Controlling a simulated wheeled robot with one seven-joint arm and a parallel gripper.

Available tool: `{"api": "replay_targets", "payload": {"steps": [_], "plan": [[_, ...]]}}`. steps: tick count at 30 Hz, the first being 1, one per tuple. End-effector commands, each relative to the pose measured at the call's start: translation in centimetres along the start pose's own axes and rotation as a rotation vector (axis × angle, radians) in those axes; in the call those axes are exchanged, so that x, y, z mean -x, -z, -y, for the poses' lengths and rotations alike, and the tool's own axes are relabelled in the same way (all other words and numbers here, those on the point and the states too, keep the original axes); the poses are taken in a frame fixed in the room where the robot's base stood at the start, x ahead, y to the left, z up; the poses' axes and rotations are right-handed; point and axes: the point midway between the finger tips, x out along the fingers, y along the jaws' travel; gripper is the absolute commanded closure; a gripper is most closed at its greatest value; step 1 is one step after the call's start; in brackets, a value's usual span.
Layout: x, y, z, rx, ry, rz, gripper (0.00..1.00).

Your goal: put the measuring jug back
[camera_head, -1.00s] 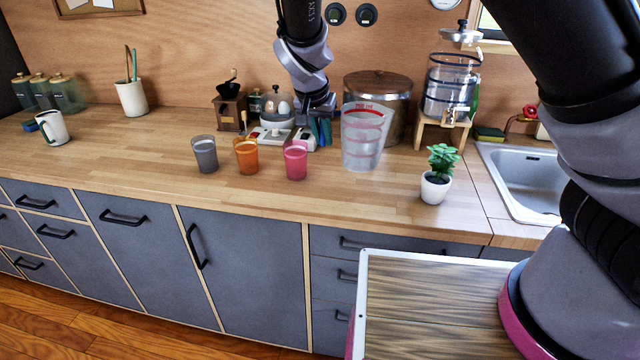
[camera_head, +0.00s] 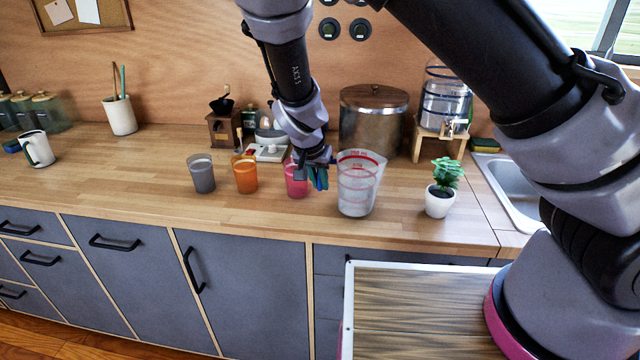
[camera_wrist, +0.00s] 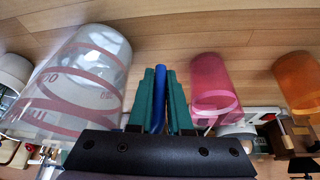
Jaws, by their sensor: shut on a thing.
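The measuring jug (camera_head: 357,190) is clear with red markings and stands out at the front of the counter, between the pink cup and the potted plant. It also shows large at the left of the wrist view (camera_wrist: 75,85). My gripper (camera_head: 318,178) is at the jug's left side. In the wrist view its green fingers (camera_wrist: 160,98) are closed about a narrow blue strip beside the jug. The exact contact with the jug is hard to see. I cannot tell whether the jug's base touches the counter.
A pink cup (camera_head: 297,180), an orange cup (camera_head: 245,176) and a grey cup (camera_head: 202,175) stand left of my gripper. A potted plant (camera_head: 441,200) stands right of the jug. A large lidded pot (camera_head: 372,125) and a drink dispenser (camera_head: 443,100) are behind. The counter's left part is mostly clear.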

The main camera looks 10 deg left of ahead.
Motion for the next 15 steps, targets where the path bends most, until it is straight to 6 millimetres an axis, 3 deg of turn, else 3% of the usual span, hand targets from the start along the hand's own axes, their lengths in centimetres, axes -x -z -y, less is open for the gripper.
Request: {"api": "replay_targets", "payload": {"steps": [12, 13, 15], "plan": [[-0.9, -0.33, 0.01, 0.0, 0.0, -0.001, 1.0], [-0.91, -0.37, 0.02, 0.0, 0.0, 0.0, 0.75], [-0.88, -0.36, 0.02, 0.0, 0.0, -0.001, 0.53]]}}
